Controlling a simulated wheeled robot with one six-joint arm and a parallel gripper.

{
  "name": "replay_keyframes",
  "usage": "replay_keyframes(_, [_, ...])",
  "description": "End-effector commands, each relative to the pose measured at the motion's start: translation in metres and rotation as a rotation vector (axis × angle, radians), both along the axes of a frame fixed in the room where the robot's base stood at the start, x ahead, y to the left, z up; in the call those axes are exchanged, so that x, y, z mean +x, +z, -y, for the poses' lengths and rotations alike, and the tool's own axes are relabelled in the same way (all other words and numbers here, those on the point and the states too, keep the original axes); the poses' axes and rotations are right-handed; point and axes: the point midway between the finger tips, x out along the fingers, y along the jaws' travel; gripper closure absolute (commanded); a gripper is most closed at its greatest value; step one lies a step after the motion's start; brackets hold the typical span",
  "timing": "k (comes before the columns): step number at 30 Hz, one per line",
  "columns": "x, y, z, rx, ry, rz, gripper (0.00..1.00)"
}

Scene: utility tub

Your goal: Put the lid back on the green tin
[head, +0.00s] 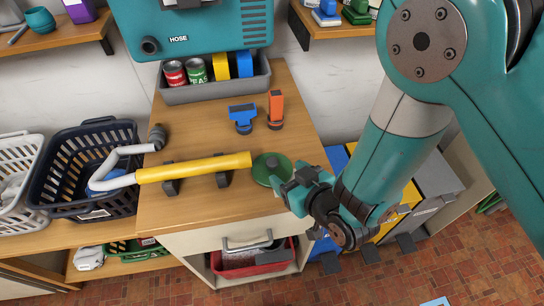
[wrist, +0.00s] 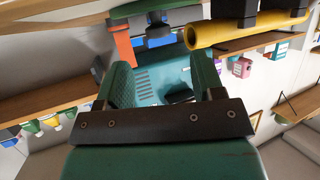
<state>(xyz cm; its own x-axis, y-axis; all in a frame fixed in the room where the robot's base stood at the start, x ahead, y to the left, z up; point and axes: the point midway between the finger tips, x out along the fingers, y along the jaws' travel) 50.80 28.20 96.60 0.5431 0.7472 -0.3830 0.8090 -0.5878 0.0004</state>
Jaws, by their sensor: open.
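A round green thing (head: 268,167) sits on the wooden counter at the right end of the yellow tube. It looks like a disc from above. I cannot tell whether it is the tin, its lid or both. My gripper (head: 288,181) is just to its right, low over the counter's right edge, and partly covers it. In the wrist view my gripper's (wrist: 165,75) two green fingers stand apart with nothing held between them. No separate lid or tin can be made out for certain.
The yellow tube (head: 195,167) lies on black holders left of the green thing. A blue item (head: 243,113) and an orange item (head: 275,105) stand behind it. A grey tray (head: 215,92) with cans is at the back. The front left counter is clear.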

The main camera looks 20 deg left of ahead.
Motion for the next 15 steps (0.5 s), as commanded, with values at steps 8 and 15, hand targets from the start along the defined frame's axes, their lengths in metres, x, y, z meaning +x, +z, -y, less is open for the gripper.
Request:
replay_keyframes(8, [0.005, -0.003, -0.007, 0.0, -0.001, 0.0, 0.38])
replay_keyframes(15, [0.012, -0.003, -0.015, -0.001, 0.0, 0.001, 0.38])
